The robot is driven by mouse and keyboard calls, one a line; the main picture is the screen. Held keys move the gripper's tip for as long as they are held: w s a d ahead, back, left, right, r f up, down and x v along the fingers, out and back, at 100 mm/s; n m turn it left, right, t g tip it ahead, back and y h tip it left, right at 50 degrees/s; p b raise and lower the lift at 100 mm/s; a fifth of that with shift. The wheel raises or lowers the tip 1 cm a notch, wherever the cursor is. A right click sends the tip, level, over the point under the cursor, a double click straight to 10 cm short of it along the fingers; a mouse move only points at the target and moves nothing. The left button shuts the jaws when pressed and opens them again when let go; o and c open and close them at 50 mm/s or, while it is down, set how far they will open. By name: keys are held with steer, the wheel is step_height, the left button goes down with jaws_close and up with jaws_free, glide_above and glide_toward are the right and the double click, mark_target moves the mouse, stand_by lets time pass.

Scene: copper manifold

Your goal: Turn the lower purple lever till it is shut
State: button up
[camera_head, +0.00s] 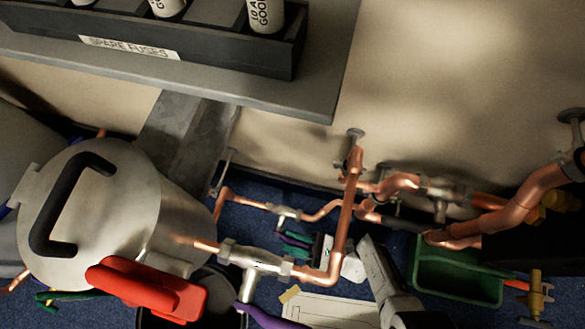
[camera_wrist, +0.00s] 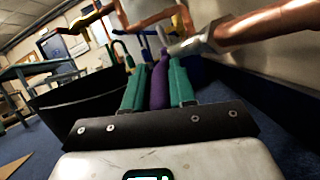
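The lower purple lever (camera_wrist: 159,88) runs lengthwise between the two teal fingers of my gripper (camera_wrist: 158,90) in the wrist view. It fills the gap, and the fingers look shut on it. In the head view the small teal fingers of my gripper (camera_head: 296,243) show with purple between them, just below a small valve (camera_head: 287,213) on the lower copper pipe. Much of this lever is hidden by the fingers. Another purple lever (camera_head: 268,317), higher and nearer the head camera, hangs from the larger valve (camera_head: 256,261) at the bottom edge.
Copper pipes (camera_head: 347,215) cross close above my gripper. A grey tank (camera_head: 95,210) and a red lever (camera_head: 150,289) stand to the left. A green bin (camera_head: 459,277) lies right. A dark bin (camera_wrist: 75,103) is left of the fingers in the wrist view.

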mark_target(294, 244)
steer(key=o, duration=0.3)
steer(key=shift+r, duration=0.1)
steer(key=shift+r+p, duration=0.45)
steer(key=shift+r, duration=0.05)
step_height(294, 244, up, 3)
steer(key=p, duration=0.3)
steer(key=shift+s+d+r, duration=0.1)
steer(key=shift+s+d, duration=0.05)
steer(key=s+d+r+p, duration=0.1)
steer(key=s+r+p, duration=0.2)
steer(key=s, duration=0.1)
steer(key=s+d+r+p, duration=0.1)
steer(key=s+r+p, duration=0.1)
steer(key=s+p, duration=0.1)
steer(key=s+d+r+p, duration=0.2)
steer(key=s+r+p, duration=0.1)
steer(key=s, duration=0.3)
steer(key=shift+d+r+p, duration=0.1)
steer(key=shift+r+p, duration=0.2)
steer(key=shift+r, duration=0.05)
